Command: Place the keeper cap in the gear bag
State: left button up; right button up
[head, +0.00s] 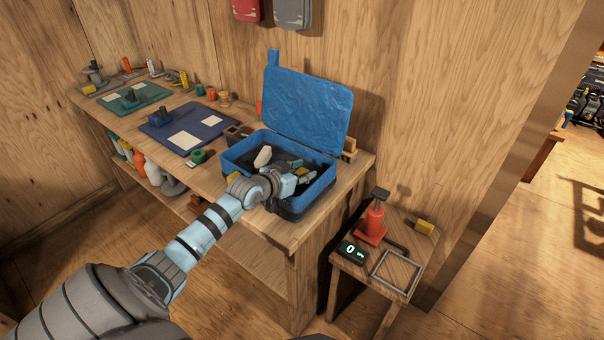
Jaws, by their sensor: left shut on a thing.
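The open blue gear bag (325,183) stands at the right end of the workbench, its lid (307,107) raised at the back. My left gripper (304,177) reaches into the bag's opening from the front left, over its right half. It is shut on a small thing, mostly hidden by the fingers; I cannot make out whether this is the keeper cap. A pale beige piece (263,156) and some dark and greenish items show inside the bag. I cannot tell whether the held thing touches the bag's floor. My right gripper is not in view.
A blue mat (215,126) and a green mat (152,92) with parts lie along the bench to the left. A low side table (350,266) at the right holds a red-orange bottle-like object (372,222), a scale display (353,252) and a square frame (396,271). Wall behind.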

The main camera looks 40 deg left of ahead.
pick_arm(q)
jog(key=shift+s+f+b, duration=0.15)
jog(key=shift+f+b, duration=0.25)
jog(key=shift+f, duration=0.2)
jog(key=o, duration=1.2)
jog(key=shift+s+f, duration=0.15)
jog(key=shift+c, duration=0.2)
jog(key=shift+d, duration=0.1)
jog(key=shift+r, duration=0.3)
jog(key=r+p+v, duration=0.1)
jog(key=p+v, duration=0.8)
jog(key=v, duration=0.3)
jog(key=shift+w, duration=0.3)
